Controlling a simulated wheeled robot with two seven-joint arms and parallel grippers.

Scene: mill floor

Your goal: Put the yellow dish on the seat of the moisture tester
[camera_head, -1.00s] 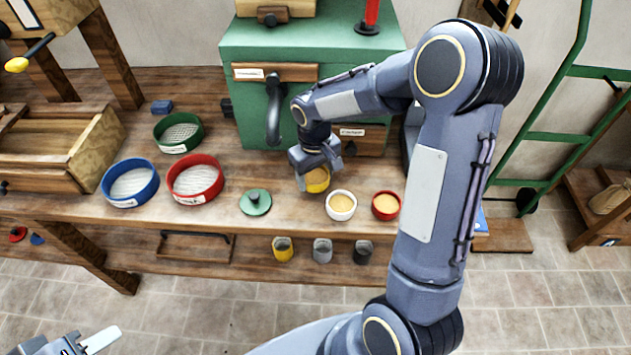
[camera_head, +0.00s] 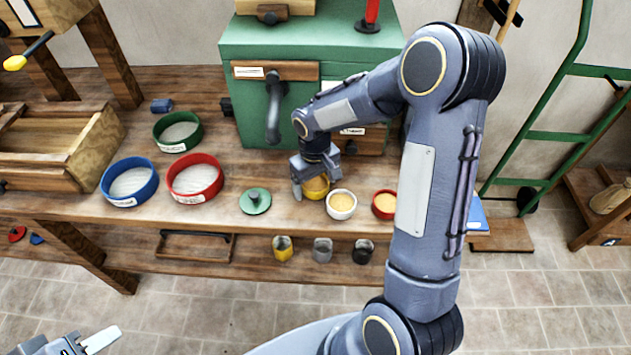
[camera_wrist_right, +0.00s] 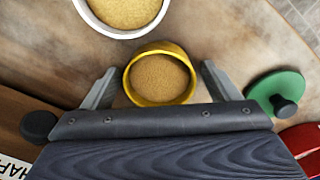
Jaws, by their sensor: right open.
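The yellow dish (camera_head: 317,191), filled with tan grain, stands on the bench at the left end of a row with a white dish (camera_head: 341,205) and a red dish (camera_head: 384,205). My right gripper (camera_head: 314,180) is at the dish, partly covering it. In the right wrist view the yellow dish (camera_wrist_right: 160,98) lies between the two spread fingers of that gripper (camera_wrist_right: 160,70), with a gap on either side. My left gripper (camera_head: 85,345) shows only in part at the bottom left, away from the bench. I cannot make out the moisture tester for sure; my right arm hides part of the bench.
A green lid with a knob (camera_head: 255,201) lies left of the yellow dish. Blue (camera_head: 130,182), red (camera_head: 195,178) and green (camera_head: 178,132) sieves stand further left. A green cabinet (camera_head: 240,100) stands behind. A blue object (camera_head: 478,216) shows partly behind my right arm.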

